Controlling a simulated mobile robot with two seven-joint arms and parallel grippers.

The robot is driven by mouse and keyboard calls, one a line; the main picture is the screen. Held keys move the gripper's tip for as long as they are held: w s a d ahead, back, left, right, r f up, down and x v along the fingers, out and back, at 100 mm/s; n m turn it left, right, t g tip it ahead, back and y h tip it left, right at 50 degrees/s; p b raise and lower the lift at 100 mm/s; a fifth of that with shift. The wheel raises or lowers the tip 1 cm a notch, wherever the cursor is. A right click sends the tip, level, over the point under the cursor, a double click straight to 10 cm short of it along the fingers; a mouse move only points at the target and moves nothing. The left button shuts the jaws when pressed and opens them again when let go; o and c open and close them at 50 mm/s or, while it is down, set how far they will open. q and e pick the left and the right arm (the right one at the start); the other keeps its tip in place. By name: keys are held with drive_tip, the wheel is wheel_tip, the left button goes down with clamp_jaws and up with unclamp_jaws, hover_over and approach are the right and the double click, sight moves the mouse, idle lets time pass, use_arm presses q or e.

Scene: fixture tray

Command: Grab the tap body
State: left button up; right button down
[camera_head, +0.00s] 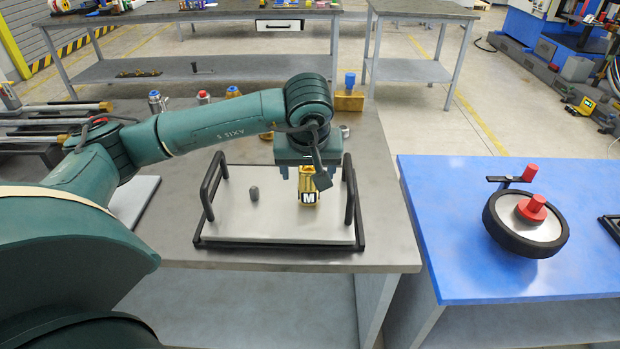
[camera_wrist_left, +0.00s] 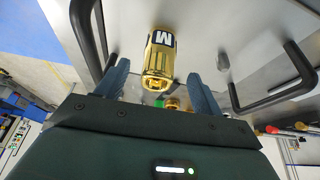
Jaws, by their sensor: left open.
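The tap body is a gold piece with a black and white "M" label (camera_head: 308,190), standing on the fixture tray (camera_head: 235,225) right of its middle. It also shows in the left wrist view (camera_wrist_left: 158,60), between my fingers with a gap on each side. My left gripper (camera_head: 307,178) is open right over the tap body, pointing down, and hides part of it. Its two blue-grey fingers also show in the left wrist view (camera_wrist_left: 158,80). I cannot tell how far down the fingers reach beside the tap body. My right gripper is not in view.
A small grey peg (camera_head: 254,194) stands on the tray left of the tap body. Black handles (camera_head: 212,185) rise at both tray sides. Several fittings, one a brass block with a blue top (camera_head: 349,98), stand behind. A blue table (camera_head: 460,230) with a black-rimmed wheel (camera_head: 528,222) is right.

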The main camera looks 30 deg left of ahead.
use_arm(q)
drive_tip(key=shift+p+x, duration=0.65)
drive_tip(key=shift+x, duration=2.45)
drive_tip(key=shift+w+r, duration=0.1)
drive_tip(key=shift+c, duration=0.4)
drive_tip(key=c, duration=1.3)
drive_tip(key=shift+r, duration=0.1)
clamp_jaws()
